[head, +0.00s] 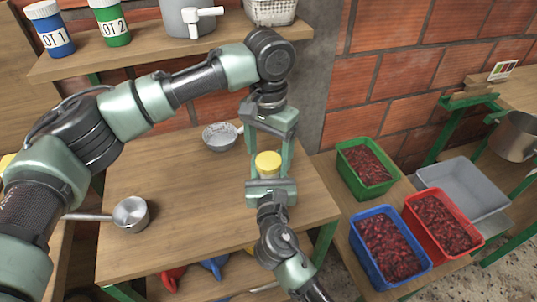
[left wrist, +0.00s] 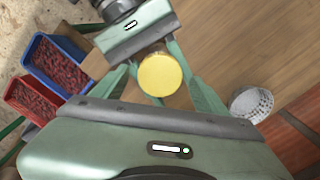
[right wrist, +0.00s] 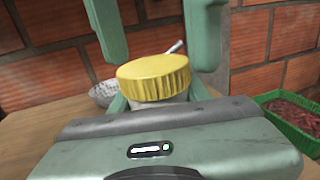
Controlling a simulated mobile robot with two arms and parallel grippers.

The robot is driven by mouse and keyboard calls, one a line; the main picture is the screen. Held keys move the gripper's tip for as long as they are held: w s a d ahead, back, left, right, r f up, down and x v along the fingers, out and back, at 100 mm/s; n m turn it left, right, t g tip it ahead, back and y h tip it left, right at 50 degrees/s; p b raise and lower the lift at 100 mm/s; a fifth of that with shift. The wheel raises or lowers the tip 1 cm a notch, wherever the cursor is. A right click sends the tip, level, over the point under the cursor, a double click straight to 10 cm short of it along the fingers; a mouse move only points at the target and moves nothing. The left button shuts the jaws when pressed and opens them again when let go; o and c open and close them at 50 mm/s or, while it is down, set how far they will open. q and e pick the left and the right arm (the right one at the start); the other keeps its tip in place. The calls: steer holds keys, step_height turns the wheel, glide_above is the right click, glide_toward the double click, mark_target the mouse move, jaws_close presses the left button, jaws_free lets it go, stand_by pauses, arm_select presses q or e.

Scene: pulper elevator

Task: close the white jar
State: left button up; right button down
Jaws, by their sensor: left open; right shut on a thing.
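The white jar (right wrist: 160,100) stands over the table with a yellow lid (right wrist: 155,78) on its top. The lid also shows in the head view (head: 268,163) and the left wrist view (left wrist: 160,75). I cannot tell how tightly the lid sits. My right gripper (head: 268,180) is shut on the jar's body, below the lid. My left gripper (head: 269,148) is open and points down from above, with one finger on each side of the lid. In the right wrist view its fingers (right wrist: 158,55) are apart from the lid. Most of the jar's body is hidden.
A white speckled strainer or bowl (head: 220,137) is at the back of the table (head: 180,200), a metal saucepan (head: 131,213) at its left. Green (head: 366,185), blue (head: 389,268) and red (head: 443,240) crates of red fruit stand at the right. A shelf (head: 160,60) holds containers above.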

arm_select(q)
steer(key=shift+r, duration=1.55)
steer(key=shift+c, duration=0.3)
step_height(320, 180, up, 4)
steer(key=m, duration=0.3)
steer(key=shift+f, duration=4.05)
steer(key=c, duration=1.5)
